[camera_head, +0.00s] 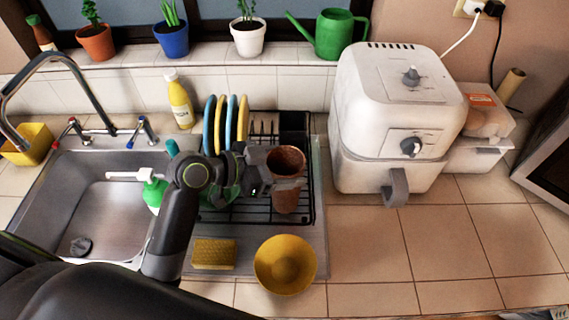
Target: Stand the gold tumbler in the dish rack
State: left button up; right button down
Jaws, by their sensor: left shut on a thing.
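The gold tumbler (287,195), brownish gold, is upright at the right part of the black wire dish rack (312,160). My left gripper (280,180) reaches in from the left and is shut on the tumbler's side. The tumbler's open rim faces up. I cannot tell whether its base touches the rack floor. My arm hides part of the rack's left side. My right gripper is not in view.
Blue and yellow plates (231,120) stand at the rack's back left. A yellow bowl (285,265) and a sponge (213,254) lie in front. The sink (100,195) is left, a white air fryer (385,125) right. The front-right counter is clear.

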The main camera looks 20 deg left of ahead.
pick_arm(q)
jog(key=o, duration=1.6)
jog(key=shift+o, duration=0.3)
jog(key=shift+a+r, duration=0.1)
jog(key=shift+s+a, duration=0.25)
jog(key=shift+a, duration=0.05)
jog(key=b+v, duration=0.1)
jog(key=v, duration=1)
jog(key=shift+r, duration=0.2)
